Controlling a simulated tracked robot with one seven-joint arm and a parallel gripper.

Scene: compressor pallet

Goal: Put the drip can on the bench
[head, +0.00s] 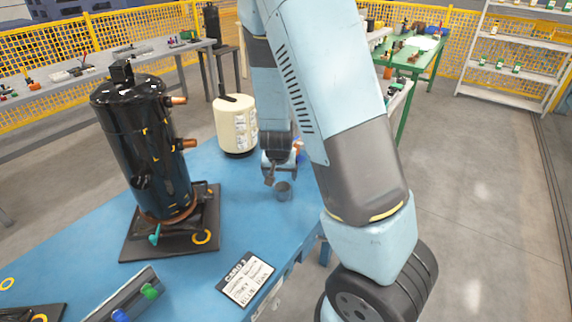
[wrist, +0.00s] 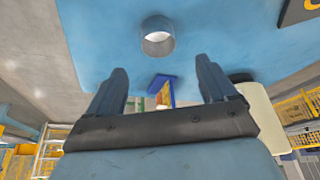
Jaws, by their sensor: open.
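The drip can, a small grey cup (head: 283,192), stands on the blue bench top (head: 235,195), near its right edge in the head view. In the wrist view the can (wrist: 157,42) is beyond the fingertips, near the top of the picture, over the blue surface. My gripper (head: 270,180) is beside the can in the head view, partly hidden by its own links. In the wrist view my gripper (wrist: 161,66) has its two fingers spread wide with nothing between them. The can appears apart from the fingers.
A tall black compressor (head: 145,150) stands on a dark base plate at left. A cream cylinder (head: 236,128) stands behind my gripper. A lettered card (head: 246,279) lies near the front edge. The bench between compressor and can is clear.

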